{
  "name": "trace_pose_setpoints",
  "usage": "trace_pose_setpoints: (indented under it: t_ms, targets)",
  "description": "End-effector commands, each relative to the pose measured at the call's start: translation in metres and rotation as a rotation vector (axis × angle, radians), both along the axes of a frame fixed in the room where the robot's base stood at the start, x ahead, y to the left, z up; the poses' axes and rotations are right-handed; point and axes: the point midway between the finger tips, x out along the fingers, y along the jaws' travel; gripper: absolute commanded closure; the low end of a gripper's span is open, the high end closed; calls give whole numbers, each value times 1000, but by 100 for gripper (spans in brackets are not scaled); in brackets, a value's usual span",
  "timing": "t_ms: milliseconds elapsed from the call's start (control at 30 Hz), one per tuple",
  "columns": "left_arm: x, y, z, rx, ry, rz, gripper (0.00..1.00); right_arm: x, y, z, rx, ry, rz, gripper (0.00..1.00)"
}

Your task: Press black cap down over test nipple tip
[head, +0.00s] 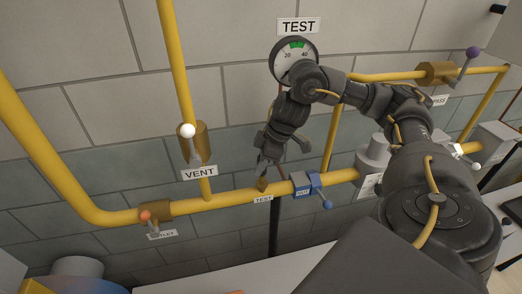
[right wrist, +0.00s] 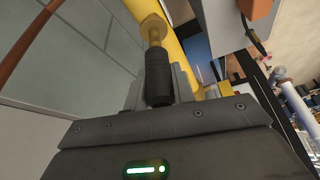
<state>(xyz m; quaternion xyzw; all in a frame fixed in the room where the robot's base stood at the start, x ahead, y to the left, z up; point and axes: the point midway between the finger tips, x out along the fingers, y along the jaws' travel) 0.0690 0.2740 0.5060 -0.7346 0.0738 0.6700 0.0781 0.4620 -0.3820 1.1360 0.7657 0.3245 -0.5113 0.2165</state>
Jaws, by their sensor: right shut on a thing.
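The brass test nipple (head: 262,185) stands on the yellow pipe (head: 230,200) above a TEST label in the head view. It also shows at the top of the right wrist view (right wrist: 153,30), with its narrow tip toward the cap. The black ribbed cap (right wrist: 157,76) is between the fingers of my right gripper (head: 263,170), which is shut on it. The cap is in line with the nipple and appears to meet its tip; I cannot tell how far it covers it. In the head view the gripper hides the cap. My left gripper is not in view.
A blue-handled valve (head: 307,185) sits on the pipe just right of the nipple. The VENT valve (head: 192,142) is up left, an orange-knobbed valve (head: 152,213) lower left. The TEST gauge (head: 294,58) is above. A block wall is close behind.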

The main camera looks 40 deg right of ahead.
Motion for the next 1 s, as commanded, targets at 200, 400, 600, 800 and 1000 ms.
trace_pose_setpoints:
  t_ms: [200,400,600,800,1000]
  targets:
    - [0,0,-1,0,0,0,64,0,0,-2,0,0,0,97]
    - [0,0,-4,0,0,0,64,0,0,-7,1,-1,0,97]
    - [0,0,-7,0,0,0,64,0,0,-12,1,-1,0,97]
    - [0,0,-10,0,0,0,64,0,0,-17,1,-1,0,97]
    - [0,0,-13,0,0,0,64,0,0,-22,1,-1,0,97]
